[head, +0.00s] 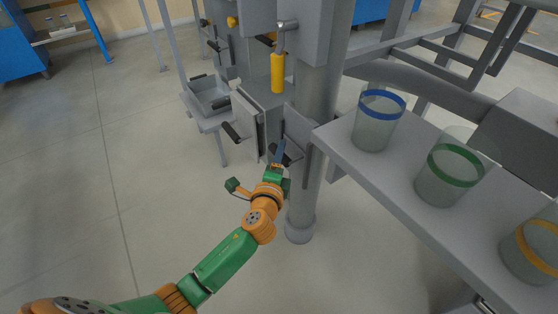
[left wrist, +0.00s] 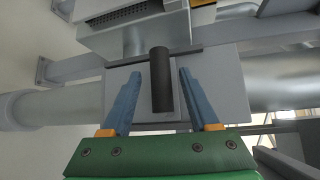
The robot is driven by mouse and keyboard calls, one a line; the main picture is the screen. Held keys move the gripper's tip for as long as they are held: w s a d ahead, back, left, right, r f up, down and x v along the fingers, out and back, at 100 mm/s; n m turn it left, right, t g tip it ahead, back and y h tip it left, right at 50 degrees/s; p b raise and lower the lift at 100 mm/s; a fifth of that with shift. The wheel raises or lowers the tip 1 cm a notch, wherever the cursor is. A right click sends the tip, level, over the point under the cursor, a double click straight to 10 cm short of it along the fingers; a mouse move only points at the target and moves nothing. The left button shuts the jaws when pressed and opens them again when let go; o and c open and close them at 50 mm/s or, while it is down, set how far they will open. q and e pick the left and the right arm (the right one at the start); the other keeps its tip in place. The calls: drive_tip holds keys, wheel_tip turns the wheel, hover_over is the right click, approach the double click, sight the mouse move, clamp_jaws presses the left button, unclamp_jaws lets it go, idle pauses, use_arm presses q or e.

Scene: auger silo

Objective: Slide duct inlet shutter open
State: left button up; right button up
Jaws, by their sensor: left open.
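My left gripper (head: 279,154) is at the grey duct beside the round column, with its fingers pointing at a small black handle (head: 293,152). In the left wrist view the open left gripper (left wrist: 160,85) has one blue finger on each side of this black handle (left wrist: 161,78), with a visible gap on both sides. The handle stands out from a flat grey plate (left wrist: 222,85), which looks like the duct inlet shutter; the same plate shows in the head view (head: 298,128). The duct opening behind it is hidden. My right gripper is not in view.
A yellow-gripped lever (head: 278,72) hangs above. Left of the gripper are a grey panel (head: 246,122) with a black handle and a grey tray (head: 209,100). A shelf (head: 350,158) with blue-, green- and yellow-banded jars stands at right. The floor at left is clear.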

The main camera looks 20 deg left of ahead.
use_arm(q)
drive_tip(key=shift+w+a, duration=0.1)
drive_tip(key=shift+w, duration=0.5)
clamp_jaws()
idle(1.0)
